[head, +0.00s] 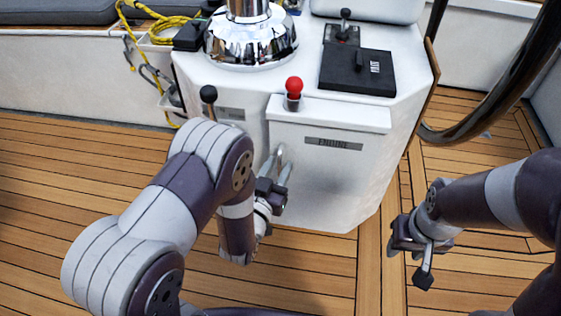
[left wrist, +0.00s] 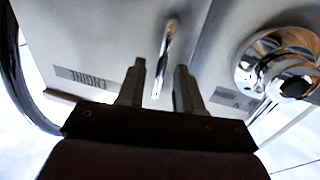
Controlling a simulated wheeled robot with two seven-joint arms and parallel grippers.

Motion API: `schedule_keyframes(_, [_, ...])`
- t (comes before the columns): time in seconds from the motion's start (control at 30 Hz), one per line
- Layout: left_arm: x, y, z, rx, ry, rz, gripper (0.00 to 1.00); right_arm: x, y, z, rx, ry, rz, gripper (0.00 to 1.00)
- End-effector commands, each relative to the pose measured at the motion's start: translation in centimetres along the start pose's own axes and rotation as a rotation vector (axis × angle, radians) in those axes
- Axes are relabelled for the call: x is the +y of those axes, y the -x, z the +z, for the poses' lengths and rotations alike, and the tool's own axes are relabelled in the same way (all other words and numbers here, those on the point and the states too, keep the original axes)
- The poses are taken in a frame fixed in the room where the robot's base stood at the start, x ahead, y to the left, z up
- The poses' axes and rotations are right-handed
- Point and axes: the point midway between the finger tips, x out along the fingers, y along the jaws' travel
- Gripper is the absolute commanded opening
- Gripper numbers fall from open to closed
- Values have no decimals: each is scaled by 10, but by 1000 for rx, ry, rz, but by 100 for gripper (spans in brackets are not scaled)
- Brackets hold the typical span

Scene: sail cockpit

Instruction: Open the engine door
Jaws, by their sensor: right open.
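The engine door (head: 325,180) is a white panel on the front of the white console, marked by a grey ENGINE label (head: 333,143). It looks shut. A chrome bar handle (head: 280,154) stands near its left edge. My left gripper (head: 274,172) is in front of the handle, partly hiding it. In the left wrist view, its two fingers (left wrist: 158,85) are apart, with the handle (left wrist: 165,55) showing between them; I cannot tell whether they touch it. The label shows upside down there (left wrist: 87,79). My right gripper (head: 410,262) is open and empty, low at the right.
A red-knobbed lever (head: 294,88) rises above the door and a black-knobbed lever (head: 209,95) stands to its left. A dark wheel rim (head: 500,90) curves at the right. Yellow rope (head: 130,20) hangs at the upper left. The wooden deck (head: 70,190) is clear.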

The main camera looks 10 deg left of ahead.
Motion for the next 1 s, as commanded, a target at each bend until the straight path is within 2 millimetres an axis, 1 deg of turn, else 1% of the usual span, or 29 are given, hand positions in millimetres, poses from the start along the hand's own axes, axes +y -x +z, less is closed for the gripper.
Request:
schedule_keyframes(0.13, [0, 0, 0, 0, 0, 0, 35, 0, 0, 0, 0, 0, 0, 43])
schedule_keyframes(0.17, [0, 0, 0, 0, 0, 0, 26, 0, 0, 0, 0, 0, 0, 43])
schedule_keyframes(0.2, [0, 0, 0, 0, 0, 0, 13, 0, 0, 0, 0, 0, 0, 43])
schedule_keyframes(0.23, [0, 0, 0, 0, 0, 0, 3, 0, 0, 0, 0, 0, 0, 43])
schedule_keyframes(0.27, [0, 0, 0, 0, 0, 0, 0, 0, 0, 0, 0, 0, 0, 43])
schedule_keyframes(1.0, [0, 0, 0, 0, 0, 0, 0, 0, 0, 0, 0, 0, 0, 43])
